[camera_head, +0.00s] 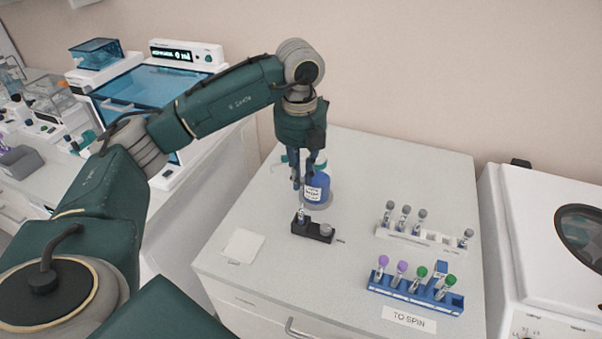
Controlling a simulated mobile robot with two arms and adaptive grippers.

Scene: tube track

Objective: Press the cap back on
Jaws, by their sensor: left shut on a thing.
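My left gripper (303,183) points down over the bench top. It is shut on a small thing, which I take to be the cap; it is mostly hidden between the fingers. Below the fingertips a small clear tube (302,214) stands upright in the left end of a black holder (312,232). A round grey piece (326,229) sits at the holder's right end; I cannot tell whether it is a cap or a seat. The gripper appears apart from the tube. My right gripper is not in view.
A blue labelled bottle (319,188) stands close behind the gripper. A white rack (425,239) with grey-capped tubes and a blue rack (415,293) with purple- and green-capped tubes stand to the right. A white pad (243,246) lies left of the holder.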

